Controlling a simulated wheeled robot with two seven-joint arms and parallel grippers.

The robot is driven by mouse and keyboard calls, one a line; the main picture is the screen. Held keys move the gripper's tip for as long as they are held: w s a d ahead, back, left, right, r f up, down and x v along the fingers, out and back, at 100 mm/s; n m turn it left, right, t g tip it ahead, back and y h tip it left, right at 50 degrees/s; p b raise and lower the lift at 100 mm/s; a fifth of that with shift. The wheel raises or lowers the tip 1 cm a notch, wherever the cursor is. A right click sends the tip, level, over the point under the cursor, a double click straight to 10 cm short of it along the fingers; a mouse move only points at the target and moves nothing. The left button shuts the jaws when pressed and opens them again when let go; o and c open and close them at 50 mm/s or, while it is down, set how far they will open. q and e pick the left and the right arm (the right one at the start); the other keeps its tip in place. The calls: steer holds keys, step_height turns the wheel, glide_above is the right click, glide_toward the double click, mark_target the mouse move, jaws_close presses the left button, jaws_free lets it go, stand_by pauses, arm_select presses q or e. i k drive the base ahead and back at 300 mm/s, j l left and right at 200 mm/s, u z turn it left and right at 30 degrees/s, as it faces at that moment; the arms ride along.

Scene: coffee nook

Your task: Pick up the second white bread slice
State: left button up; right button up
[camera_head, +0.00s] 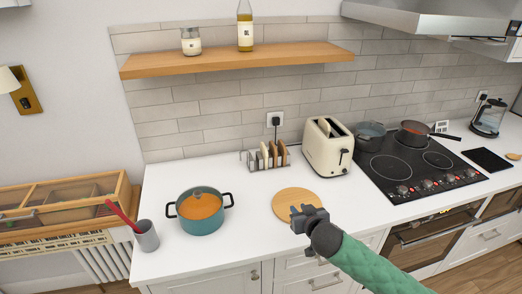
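A metal rack (256,168) on the counter holds a few upright bread slices. A pale slice (264,152) stands toward its left, and a browner slice (283,153) is at its right end. The cream toaster (327,155) stands right of the rack, with a pale bread slice (324,126) sticking up from its top. My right gripper (303,216) is over the front right part of a round wooden board (288,198), in front of the rack and toaster and apart from both. Its fingers are too small to tell if they are open. My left gripper is not in view.
A teal pot (202,222) and a grey cup (146,236) with a red utensil stand on the left of the counter. A black hob (407,166) with pots lies right of the toaster. A wooden shelf (235,61) hangs above. White counter around the board is clear.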

mark_target(263, 150)
steer(key=i+j, duration=0.15)
steer(key=i, duration=0.45)
steer(key=i+j, duration=0.2)
steer(key=i, duration=0.35)
